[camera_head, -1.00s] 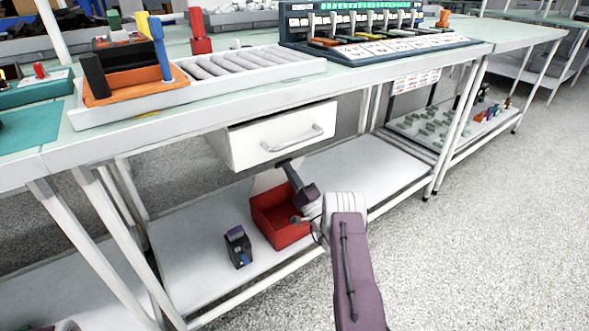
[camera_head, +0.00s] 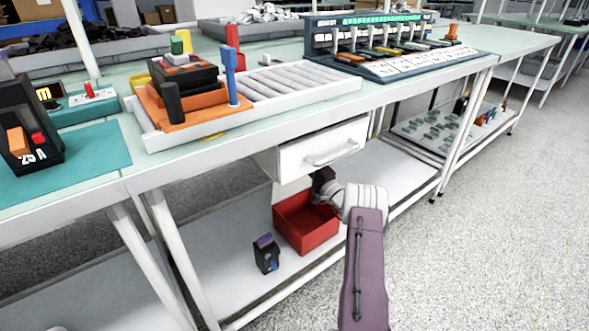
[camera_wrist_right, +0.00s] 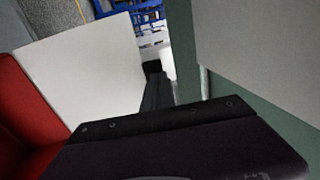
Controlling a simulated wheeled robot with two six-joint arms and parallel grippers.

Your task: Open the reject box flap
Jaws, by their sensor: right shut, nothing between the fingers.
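The red reject box (camera_head: 306,232) stands on the lower shelf under the bench, its red inside visible from above. A white panel, seemingly its flap (camera_head: 288,188), stands up at the back edge of the box. In the right wrist view the white panel (camera_wrist_right: 85,72) rises beside the red box wall (camera_wrist_right: 25,115). My right gripper (camera_head: 322,180) is above the back right of the box, below the drawer; its fingers (camera_wrist_right: 156,85) are shut and empty. Whether they touch the panel I cannot tell. My left gripper is not in view.
A white drawer (camera_head: 318,150) hangs shut just above my right gripper. A small dark breaker (camera_head: 266,254) stands on the shelf left of the box. The bench legs (camera_head: 172,250) flank the shelf. The shelf right of the box is clear.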

